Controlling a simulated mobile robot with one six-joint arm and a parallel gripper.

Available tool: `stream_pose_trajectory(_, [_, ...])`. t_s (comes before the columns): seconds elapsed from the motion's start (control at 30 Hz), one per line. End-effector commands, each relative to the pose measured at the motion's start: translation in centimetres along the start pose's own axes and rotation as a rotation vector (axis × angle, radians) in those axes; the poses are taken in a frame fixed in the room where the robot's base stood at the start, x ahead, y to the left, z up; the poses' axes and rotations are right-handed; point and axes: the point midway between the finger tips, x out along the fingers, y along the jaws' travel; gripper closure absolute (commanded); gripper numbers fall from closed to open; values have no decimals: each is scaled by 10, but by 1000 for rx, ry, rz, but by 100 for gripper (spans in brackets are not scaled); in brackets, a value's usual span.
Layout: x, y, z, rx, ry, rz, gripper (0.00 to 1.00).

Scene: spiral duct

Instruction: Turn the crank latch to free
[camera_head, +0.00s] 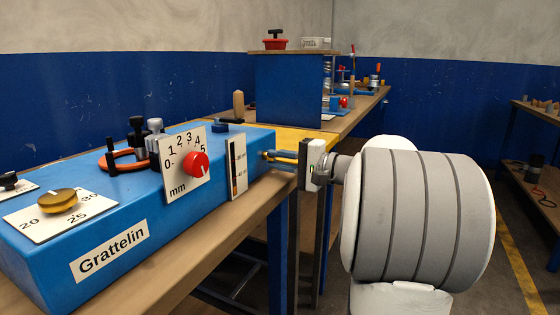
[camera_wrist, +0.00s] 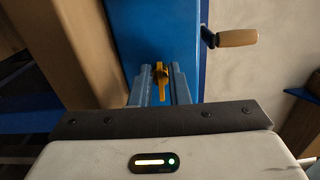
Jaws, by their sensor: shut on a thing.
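The crank latch, a small yellow-brass lever (camera_wrist: 160,82), sits on the end face of the blue Grattelin box (camera_wrist: 150,30). My gripper (camera_wrist: 161,70) reaches straight at that face, with its two blue-grey fingers on either side of the lever, shut on it. In the head view my gripper (camera_head: 272,155) is at the right end of the box (camera_head: 125,200), and a little brass shows between the fingers. The exact contact is too small to make out. A crank with a wooden handle (camera_wrist: 235,38) sticks out beside the box in the wrist view.
The box carries a red knob on a millimetre dial (camera_head: 195,165), a brass dial (camera_head: 60,200) and an orange ring (camera_head: 122,160). It stands on a wooden bench (camera_head: 165,262). A blue cabinet (camera_head: 288,88) stands behind. The floor on the right is mostly clear.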

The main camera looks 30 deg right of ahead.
Motion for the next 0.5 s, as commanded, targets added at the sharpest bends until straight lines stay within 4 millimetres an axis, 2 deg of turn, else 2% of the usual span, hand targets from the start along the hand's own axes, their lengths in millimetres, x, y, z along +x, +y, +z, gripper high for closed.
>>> stream_pose_trajectory(0.03, [0, -1, 0, -1, 1, -1, 83])
stream_pose_trajectory(0.17, [0, 0, 0, 0, 1, -1, 73])
stream_pose_trajectory(0.4, [-1, 0, 0, 1, 1, -1, 73])
stream_pose_trajectory(0.5, [-8, -1, -1, 0, 3, 0, 73])
